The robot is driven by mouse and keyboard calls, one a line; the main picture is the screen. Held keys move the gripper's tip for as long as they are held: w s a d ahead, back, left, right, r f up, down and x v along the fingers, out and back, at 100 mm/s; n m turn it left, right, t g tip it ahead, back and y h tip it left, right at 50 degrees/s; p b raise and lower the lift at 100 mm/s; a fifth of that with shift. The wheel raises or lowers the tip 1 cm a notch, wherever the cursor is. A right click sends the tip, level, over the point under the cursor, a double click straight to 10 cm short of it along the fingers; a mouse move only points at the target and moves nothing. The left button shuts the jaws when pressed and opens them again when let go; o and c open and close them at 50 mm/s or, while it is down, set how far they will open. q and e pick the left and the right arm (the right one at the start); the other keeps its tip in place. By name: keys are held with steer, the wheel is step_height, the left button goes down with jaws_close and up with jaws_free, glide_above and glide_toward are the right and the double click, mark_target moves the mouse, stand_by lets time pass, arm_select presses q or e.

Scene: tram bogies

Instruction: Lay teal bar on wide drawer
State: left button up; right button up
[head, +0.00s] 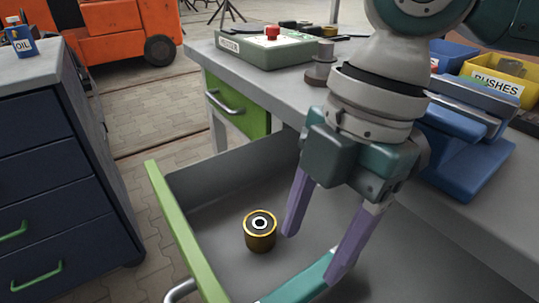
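The wide drawer (172,219) is pulled out, with a green front and a grey inside. The teal bar (300,281) shows low in the picture, inside the drawer's outline. Its near end is cut off by the bottom edge, and its far end passes behind a finger of my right gripper (314,258). That gripper points down over the drawer with its purple fingers spread apart. The left fingertip is clear of the bar. I cannot tell whether the right finger touches it. My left gripper is out of view.
The grey bench (310,77) carries a green box with a red button (272,43), a blue vise-like block (465,150) and a yellow bin (497,82). A dark blue cabinet (55,180) stands at left.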

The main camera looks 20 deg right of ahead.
steer(key=shift+s+d+f, duration=0.2)
steer(key=shift+s+f, duration=0.05)
steer(key=shift+f, duration=0.1)
steer(key=s+p+v, duration=0.1)
steer(key=p+v, duration=0.2)
steer(key=v, duration=1)
steer(key=s+a+f+m+t+y, duration=0.2)
steer(key=s+a+f+m+t, duration=0.15)
steer(key=a+f+m, duration=0.5)
steer(key=s+d+f+m+h, duration=0.4)
steer(key=s+d+m, duration=0.4)
steer(key=d+m, duration=0.3)
steer(key=shift+s+d+f+t, duration=0.35)
steer(key=shift+d+t, duration=0.1)
steer(key=shift+d, duration=0.75)
steer(key=shift+m, duration=0.25)
